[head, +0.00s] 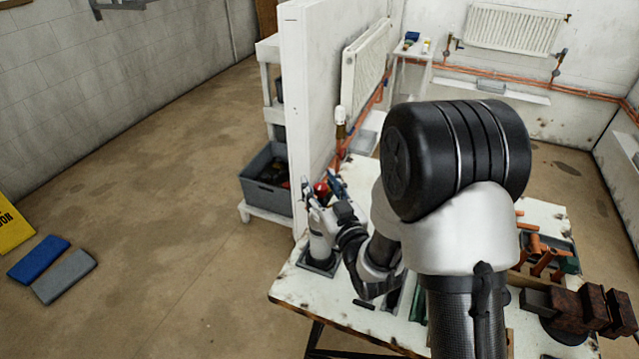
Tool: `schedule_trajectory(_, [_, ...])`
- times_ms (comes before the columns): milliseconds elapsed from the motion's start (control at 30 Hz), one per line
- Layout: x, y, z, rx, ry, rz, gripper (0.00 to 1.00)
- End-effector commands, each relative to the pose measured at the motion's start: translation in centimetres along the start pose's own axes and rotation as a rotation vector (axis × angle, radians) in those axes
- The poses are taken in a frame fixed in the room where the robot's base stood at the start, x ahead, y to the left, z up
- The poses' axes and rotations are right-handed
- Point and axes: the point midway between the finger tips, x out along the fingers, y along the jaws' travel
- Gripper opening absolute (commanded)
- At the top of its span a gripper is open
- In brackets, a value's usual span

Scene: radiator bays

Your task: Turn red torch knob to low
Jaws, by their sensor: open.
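The torch (319,246) is a pale upright cylinder at the left end of the white workbench (290,288), close to the white partition. Its red knob (321,188) shows near its top. My gripper (320,184) is open at the knob, with one dark fingertip on the left of it and one on the right. I cannot tell whether either finger touches the knob. The gripper and my arm hide part of the torch head. The knob's marks and its setting are too small to read.
The white partition (304,100) stands close behind and left of the torch. A grey crate (266,183) is on the shelf beyond it. A rusty vise (575,310) and copper fittings (540,255) sit at the bench's right. Blue (40,259) and grey pads lie on the open floor.

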Motion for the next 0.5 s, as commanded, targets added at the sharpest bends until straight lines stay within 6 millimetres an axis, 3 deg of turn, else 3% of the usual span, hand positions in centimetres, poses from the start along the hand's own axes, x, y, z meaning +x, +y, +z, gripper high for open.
schedule_trajectory(67, [0.0, 0.0, 0.0, 0.0, 0.0, 0.0, 0.45])
schedule_trajectory(500, [0.02, 0.0, -0.03, 0.0, 0.001, 0.0, 0.16])
